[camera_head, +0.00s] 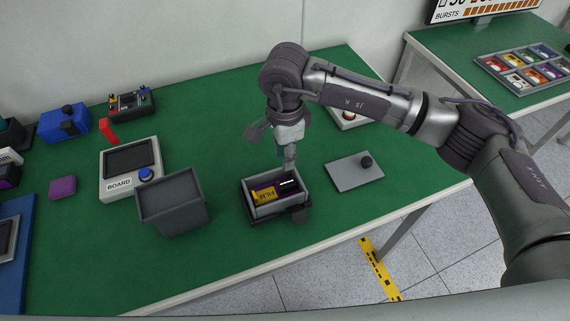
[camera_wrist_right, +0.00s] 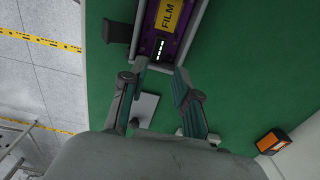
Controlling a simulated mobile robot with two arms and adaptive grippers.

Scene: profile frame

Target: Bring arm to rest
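My right gripper (camera_head: 289,158) hangs over the far side of a small grey open box (camera_head: 249,212) on the green table. In the right wrist view my right gripper (camera_wrist_right: 161,70) has its two fingers apart, with nothing between them. A purple cartridge with a yellow FILM label (camera_head: 265,194) lies inside the box, with a small lit white strip at one end. The cartridge also shows in the right wrist view (camera_wrist_right: 171,16), ahead of the fingertips. My left gripper is not in view.
A grey lid-like plate with a black knob (camera_head: 345,176) lies right of the box. A dark grey bin (camera_head: 172,210) and a BOARD device (camera_head: 119,187) stand left. A cartridge tray (camera_head: 535,83) lies on the far-right table. Green tabletop (camera_head: 330,222) near the front is clear.

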